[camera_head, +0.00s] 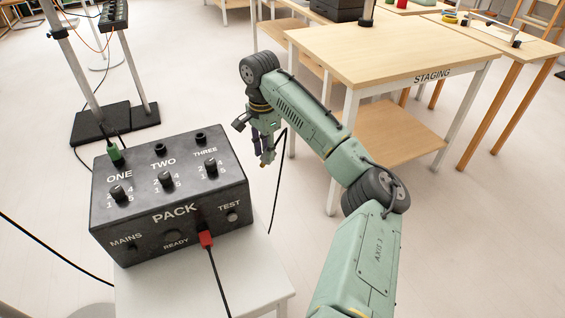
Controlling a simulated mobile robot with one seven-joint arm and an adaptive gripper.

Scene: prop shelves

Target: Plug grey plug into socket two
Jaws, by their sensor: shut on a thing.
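The dark box marked PACK (130,215) stands on a pale stand at the lower left. On its top, socket two (160,149) is an empty black ring behind the label TWO. My gripper (266,158) is to the right of the box, apart from it, with its fingers pointing down. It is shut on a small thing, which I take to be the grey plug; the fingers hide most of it. A black cable (280,170) hangs down beside the fingers.
A green plug (115,153) sits in socket one. Socket three (200,138) is empty. A red plug (206,240) with a black cable is in the box's front. The STAGING table (400,55) stands to the right. A two-legged stand (115,125) is behind the box.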

